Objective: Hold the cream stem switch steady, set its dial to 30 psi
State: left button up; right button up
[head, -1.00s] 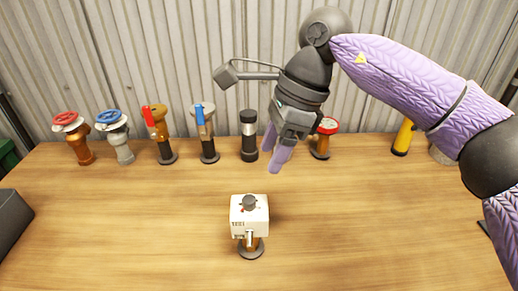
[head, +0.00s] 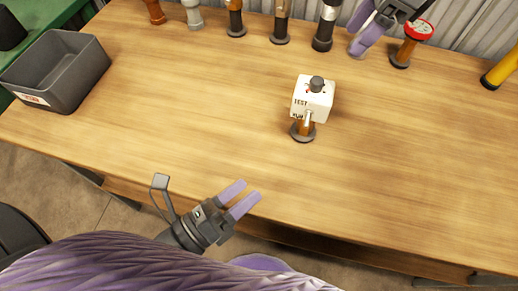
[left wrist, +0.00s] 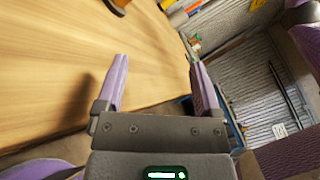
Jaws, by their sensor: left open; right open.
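The cream stem switch (head: 312,101) stands upright on the wooden table on a short brown stem with a dark round base. Its dark dial knob (head: 316,84) is on top; the scale marks are too small to read. My left gripper (head: 248,191) is open and empty near the table's front edge, in front and to the left of the switch, apart from it. The left wrist view shows its two lilac fingers (left wrist: 159,75) spread with nothing between them. My right gripper (head: 354,38) is open at the back, behind the switch and touching nothing I can make out.
Several valves and fittings line the back of the table, among them a red-faced gauge (head: 418,29) beside my right gripper. A yellow cylinder (head: 502,68) lies at the right. A grey bin (head: 84,78) is at the far left. The table around the switch is clear.

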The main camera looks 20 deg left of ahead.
aim_at(318, 80)
pick_arm(q)
jog(key=w+m, duration=0.3)
jog(key=w+d+m+y, duration=0.1)
jog(key=w+m, duration=0.1)
jog(key=w, duration=0.1)
jog(key=w+d+m+y, duration=0.1)
jog(key=w+m, duration=0.2)
jog(key=shift+w+d+f+m, duration=0.15)
jog(key=shift+f+m, duration=0.15)
jog(key=shift+f, duration=0.05)
jog(key=x, duration=0.9)
jog(key=shift+w+d, duration=0.2)
jog(key=shift+w, duration=0.1)
grip_shut()
pick_arm(e)
jog(key=shift+o, duration=0.8)
jog(key=shift+a, duration=0.1)
pick_arm(q)
jog(key=shift+a, duration=0.1)
pick_arm(e)
jog(key=a+r+n+h, duration=0.2)
jog(key=a+n+h, duration=0.2)
jog(key=n, duration=0.2)
jog(key=shift+n+t, duration=0.3)
jog(key=f, duration=1.1)
jog(key=shift+s+d+f, duration=0.1)
jog(key=shift+s+d, duration=0.05)
jog(key=shift+s, duration=0.1)
